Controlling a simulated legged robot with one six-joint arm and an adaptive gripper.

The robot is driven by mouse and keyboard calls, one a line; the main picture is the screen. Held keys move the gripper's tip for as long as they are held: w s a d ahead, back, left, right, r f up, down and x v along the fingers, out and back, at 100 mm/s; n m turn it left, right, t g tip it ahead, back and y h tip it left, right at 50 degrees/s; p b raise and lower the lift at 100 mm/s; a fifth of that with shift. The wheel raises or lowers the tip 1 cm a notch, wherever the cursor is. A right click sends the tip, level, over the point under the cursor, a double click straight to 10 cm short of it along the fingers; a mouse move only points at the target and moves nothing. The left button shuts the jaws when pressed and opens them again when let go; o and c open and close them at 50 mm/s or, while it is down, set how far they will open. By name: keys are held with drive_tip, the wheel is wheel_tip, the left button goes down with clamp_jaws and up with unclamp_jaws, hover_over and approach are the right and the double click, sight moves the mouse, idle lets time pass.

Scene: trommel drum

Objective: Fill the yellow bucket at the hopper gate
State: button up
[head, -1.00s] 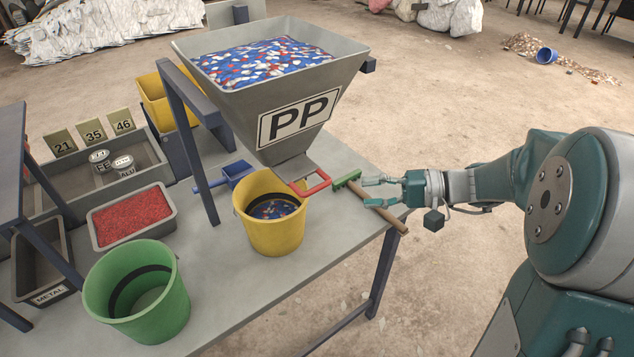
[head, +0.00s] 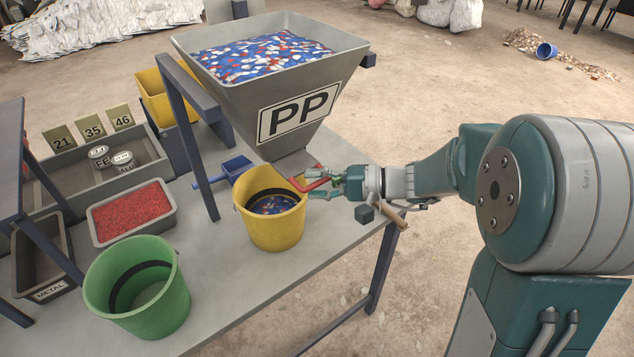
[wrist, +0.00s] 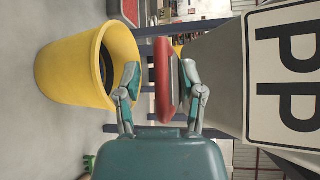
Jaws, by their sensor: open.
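The yellow bucket (head: 273,228) stands upright on the bench under the hopper's outlet, with blue, white and red flakes low inside. The grey PP hopper (head: 345,87) above it is heaped with the same flakes. The red handle of the hopper gate (head: 303,187) sticks out at the outlet, above the bucket's right rim. My gripper (head: 316,183) is open at this handle. In the wrist view, the red handle (wrist: 163,80) lies between my two spread fingers, with a gap visible on the left side. The bucket (wrist: 70,75) shows to the left there.
A green bucket (head: 170,310), apparently empty, stands at the bench's front. A tray of red granules (head: 160,222) and a blue scoop (head: 236,168) lie left of the yellow bucket. A brush handle (head: 393,216) shows under my gripper. Hopper legs (head: 190,140) rise on the left.

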clamp_jaws()
drive_tip(key=shift+s+d, duration=0.4)
drive_tip(key=shift+s, duration=0.2)
drive_tip(key=shift+s+d, duration=0.35)
drive_tip(key=shift+s, duration=0.2)
unclamp_jaws()
drive_tip(key=shift+w, duration=0.1)
drive_tip(key=v, duration=1.2)
